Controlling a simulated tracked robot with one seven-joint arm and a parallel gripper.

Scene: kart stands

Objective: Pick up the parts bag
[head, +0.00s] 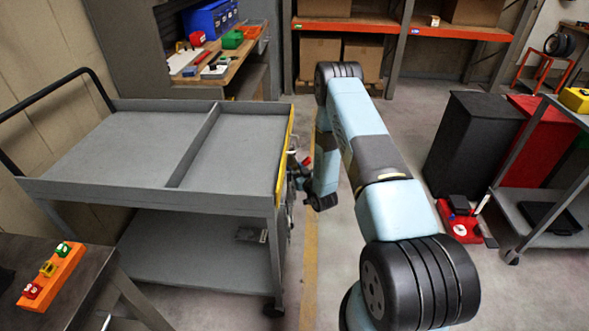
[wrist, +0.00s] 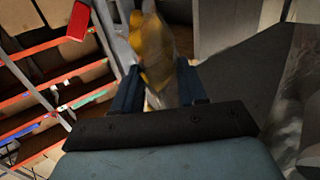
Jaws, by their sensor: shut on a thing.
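The parts bag (wrist: 154,48) looks like a clear, blurred pouch with yellow pieces inside. In the wrist view it sits between the two fingers of my gripper (wrist: 157,85). The fingers are shut on it, and its upper part sticks out beyond the fingertips. In the head view my arm reaches forward and down beside the grey cart's right edge. There my gripper is partly hidden by the cart and the arm, and I cannot make out the bag.
A grey two-tier cart (head: 110,190) stands left of my arm, its top empty. A workbench (head: 225,75) with coloured bins is behind it. Shelving (head: 400,27) with boxes stands at the back. Black (head: 468,145) and red bins stand right. A red-based item (head: 460,228) lies on the floor.

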